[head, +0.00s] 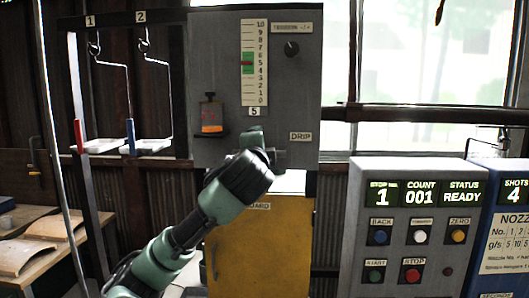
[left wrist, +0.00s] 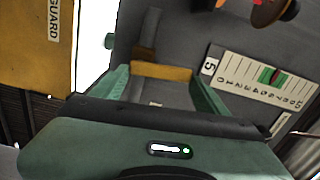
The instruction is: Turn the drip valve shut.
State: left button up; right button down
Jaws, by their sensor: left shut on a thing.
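The drip valve shows in the left wrist view as a yellow handle bar (left wrist: 161,71) on the grey panel. My left gripper (left wrist: 163,84) has a green finger on each side of this bar and is shut on it. In the head view my left gripper (head: 262,146) is at the lower part of the grey panel, left of and below the DRIP label (head: 301,136). It hides most of the valve there; the yellow handle cannot be seen in that view. My right gripper is in neither view.
The grey panel (head: 222,60) carries a scale (head: 254,85), a black knob (head: 292,48) and an orange-marked lever (head: 211,115). A yellow guard (head: 285,235) is below. A control box (head: 397,170) stands right; hangers with white trays (head: 102,145) hang left.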

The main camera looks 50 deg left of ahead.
pick_arm(q)
jog(key=shift+w+d+m, duration=0.1)
jog(key=shift+m, duration=0.5)
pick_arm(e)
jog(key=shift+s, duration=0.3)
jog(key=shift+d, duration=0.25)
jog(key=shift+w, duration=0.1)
pick_arm(q)
jog(key=o, duration=2.1)
jog(key=shift+w, duration=0.1)
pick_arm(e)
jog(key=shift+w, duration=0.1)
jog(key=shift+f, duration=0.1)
pick_arm(q)
jog(key=b+v, duration=0.2)
jog(key=v, duration=0.5)
jog(key=shift+s+d, duration=0.25)
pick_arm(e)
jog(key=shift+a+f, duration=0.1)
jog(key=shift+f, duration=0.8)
